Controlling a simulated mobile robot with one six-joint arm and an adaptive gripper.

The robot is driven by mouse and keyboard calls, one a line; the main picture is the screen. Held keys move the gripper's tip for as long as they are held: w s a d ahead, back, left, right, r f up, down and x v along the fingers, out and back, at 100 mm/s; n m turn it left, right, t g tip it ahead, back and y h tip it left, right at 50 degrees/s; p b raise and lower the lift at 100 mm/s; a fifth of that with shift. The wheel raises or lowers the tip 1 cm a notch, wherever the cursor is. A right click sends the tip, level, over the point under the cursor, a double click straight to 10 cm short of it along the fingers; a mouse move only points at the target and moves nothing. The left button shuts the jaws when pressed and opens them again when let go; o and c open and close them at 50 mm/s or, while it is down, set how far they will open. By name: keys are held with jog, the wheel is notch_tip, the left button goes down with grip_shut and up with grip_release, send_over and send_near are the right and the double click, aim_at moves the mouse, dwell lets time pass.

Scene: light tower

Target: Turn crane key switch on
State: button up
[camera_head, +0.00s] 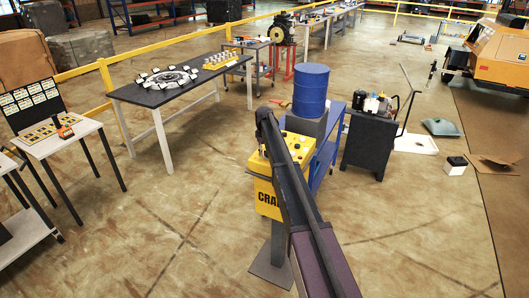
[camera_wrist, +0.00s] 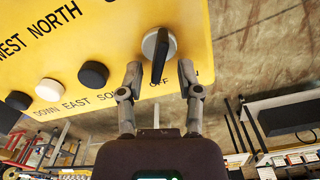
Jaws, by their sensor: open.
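The crane control box (camera_head: 264,197) is yellow, on a post at the centre of the head view, partly hidden behind my arm. Its yellow panel (camera_wrist: 120,35) fills the upper left of the wrist view. The crane key switch (camera_wrist: 150,43) is a round silver base with a black handle, upright and slightly tilted in the picture. The word OFF shows below it; other lettering near it is hidden. My gripper (camera_wrist: 160,72) is open, with one fingertip on each side of the handle's lower end. I cannot tell whether either fingertip touches it.
A black button (camera_wrist: 93,74), a white button (camera_wrist: 49,89) and another black button sit left of the switch. A blue barrel (camera_head: 311,90) stands just behind the box. A dark table (camera_head: 150,97) is at the left, with open floor between.

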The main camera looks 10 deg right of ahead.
jog(key=n, duration=0.4)
jog(key=shift+s+a+n, duration=0.2)
jog(key=shift+s+n, duration=0.05)
jog(key=shift+n, duration=0.15)
jog(key=n, duration=0.4)
jog(key=shift+s+a, duration=0.1)
jog(key=shift+s, duration=0.15)
notch_tip(320, 180, up, 14)
jog(key=p, duration=1.4)
jog(key=s+f+m+b, duration=0.5)
jog(key=s+f+b, duration=0.3)
jog(key=s, duration=0.6)
jog(key=s+d+f+m+b, duration=0.1)
jog(key=s+f+m+b, duration=0.4)
jog(key=s, duration=1)
notch_tip(320, 180, down, 4)
jog(key=b, duration=0.3)
jog(key=shift+s+r+b, duration=0.15)
jog(key=shift+b, duration=0.2)
jog(key=s+m, duration=0.6)
jog(key=s, duration=1)
jog(key=shift+s, duration=0.25)
